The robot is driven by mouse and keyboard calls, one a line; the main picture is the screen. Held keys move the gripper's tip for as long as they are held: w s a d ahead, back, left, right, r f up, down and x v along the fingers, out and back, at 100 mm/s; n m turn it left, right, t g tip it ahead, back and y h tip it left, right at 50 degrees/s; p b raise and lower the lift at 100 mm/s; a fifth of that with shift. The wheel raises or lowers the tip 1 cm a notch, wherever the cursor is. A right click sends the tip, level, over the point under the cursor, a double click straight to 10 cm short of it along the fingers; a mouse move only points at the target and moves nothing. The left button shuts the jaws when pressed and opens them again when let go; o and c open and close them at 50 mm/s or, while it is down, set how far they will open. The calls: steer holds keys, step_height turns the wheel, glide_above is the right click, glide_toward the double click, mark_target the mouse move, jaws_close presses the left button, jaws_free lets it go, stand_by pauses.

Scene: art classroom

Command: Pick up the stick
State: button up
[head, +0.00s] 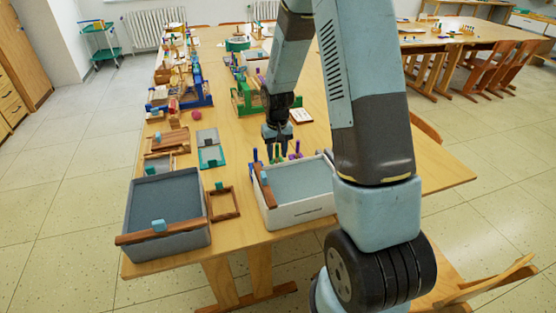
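Several thin upright sticks in blue, green and purple (278,152) stand on the table behind the white bin. A brown wooden bar (160,233) lies across the front rim of the grey bin, and another brown bar (265,187) lies along the left rim of the white bin. Which of these is the stick I cannot tell. My gripper (276,148) points down just above or behind the upright sticks. Its fingers are small and dark, so I cannot tell whether they are open, touching a stick or holding one.
A grey bin (128,212) and a white bin (294,214) stand at the near end of the long table (240,131), with a brown frame (238,203) between them. Looms and small items crowd the table farther back. A chair (490,284) stands at lower right.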

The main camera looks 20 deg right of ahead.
jaws_close()
steer(key=shift+r, duration=0.1)
stand_by(0.3)
